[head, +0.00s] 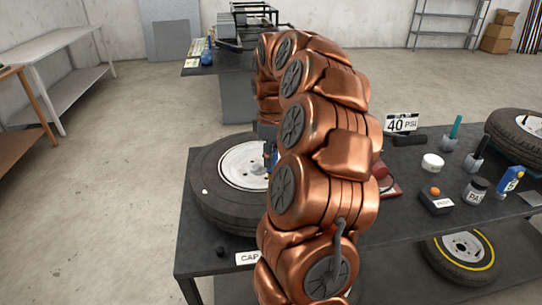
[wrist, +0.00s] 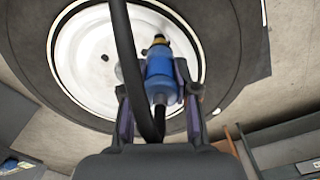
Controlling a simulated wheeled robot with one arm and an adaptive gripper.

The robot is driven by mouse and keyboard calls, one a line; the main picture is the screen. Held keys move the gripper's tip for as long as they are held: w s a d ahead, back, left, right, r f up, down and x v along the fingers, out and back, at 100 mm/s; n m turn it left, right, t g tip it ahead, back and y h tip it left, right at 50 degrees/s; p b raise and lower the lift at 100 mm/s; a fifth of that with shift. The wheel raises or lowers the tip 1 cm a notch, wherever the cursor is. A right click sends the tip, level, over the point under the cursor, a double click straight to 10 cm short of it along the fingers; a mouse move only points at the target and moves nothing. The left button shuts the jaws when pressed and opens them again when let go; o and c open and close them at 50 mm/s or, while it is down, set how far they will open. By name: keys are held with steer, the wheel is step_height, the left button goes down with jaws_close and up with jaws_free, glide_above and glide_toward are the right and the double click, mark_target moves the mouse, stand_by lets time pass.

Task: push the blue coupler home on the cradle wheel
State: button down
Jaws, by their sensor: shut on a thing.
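The blue coupler (wrist: 160,75) is between the fingers of my gripper (wrist: 160,92), which is shut on it. Its brass-coloured front end points up the wrist view, over the white rim of the cradle wheel (wrist: 85,45). I cannot tell whether this end touches a valve stem; the stem itself is not clearly visible. A black hose (wrist: 122,45) runs up past the coupler's left side. In the head view the wheel (head: 215,195) lies flat on the dark table, and my copper arm hides its right part and most of my gripper.
On the dark table (head: 410,225) to the right are a 40 PSI sign (head: 401,123), a white round tub (head: 432,162), a black box with an orange button (head: 436,200) and another tyre (head: 520,130). A yellow-ringed wheel (head: 462,250) is below. A CAP label (head: 248,258) is at the front.

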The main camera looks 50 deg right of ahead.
steer(key=shift+f, duration=0.45)
steer(key=c, duration=0.8)
jaws_free()
steer(key=shift+r, duration=0.2)
steer(key=shift+r+p, duration=1)
steer(key=shift+r, duration=2.35)
